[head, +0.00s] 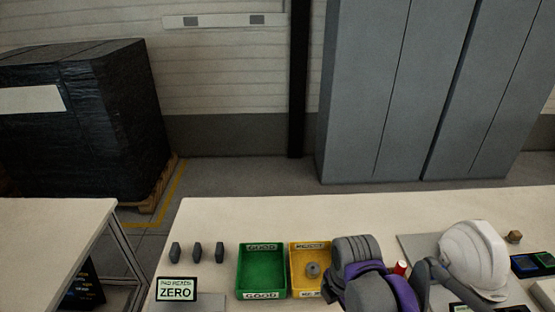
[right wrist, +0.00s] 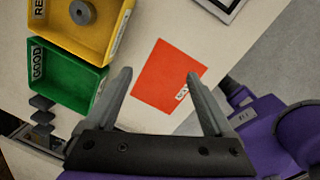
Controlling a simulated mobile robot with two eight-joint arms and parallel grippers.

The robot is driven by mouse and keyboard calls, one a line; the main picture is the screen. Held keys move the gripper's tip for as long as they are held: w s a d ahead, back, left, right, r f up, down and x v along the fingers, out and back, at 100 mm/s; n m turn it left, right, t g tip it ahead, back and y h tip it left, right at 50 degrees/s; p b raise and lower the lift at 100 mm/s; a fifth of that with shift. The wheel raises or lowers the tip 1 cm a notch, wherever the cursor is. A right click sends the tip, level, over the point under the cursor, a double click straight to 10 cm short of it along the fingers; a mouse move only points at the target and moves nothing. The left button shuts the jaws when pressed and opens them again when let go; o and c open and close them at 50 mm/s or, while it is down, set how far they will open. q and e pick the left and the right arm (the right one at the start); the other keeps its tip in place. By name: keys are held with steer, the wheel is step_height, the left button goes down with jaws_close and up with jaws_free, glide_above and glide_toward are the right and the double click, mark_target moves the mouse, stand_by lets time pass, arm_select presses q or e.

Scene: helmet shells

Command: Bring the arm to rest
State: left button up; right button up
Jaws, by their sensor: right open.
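My right arm, grey and purple, rises at the bottom of the head view in front of the yellow tray's right side. My right gripper (right wrist: 160,82) is open and empty in the right wrist view, its two grey fingers apart with a red card (right wrist: 168,72) on the table seen between them. The card carries a small label, partly hidden by one finger. My left gripper is in neither view.
A green tray (head: 287,272) marked GOOD stands beside a yellow tray (head: 294,274) holding a grey ringed part (head: 312,269). Several dark grey blocks and a sign reading ZERO (head: 176,289) are left of them.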

steer(key=s+d+f+m+t, duration=0.1)
steer(key=s+m, duration=0.4)
steer(key=m, duration=0.6)
steer(key=s+d+f+m+t, duration=0.2)
steer(key=s+m, duration=0.3)
steer(key=m, duration=0.7)
steer(key=shift+s+d+t+p, duration=0.35)
steer(key=shift+d+t, duration=0.25)
steer(key=shift+d, duration=0.25)
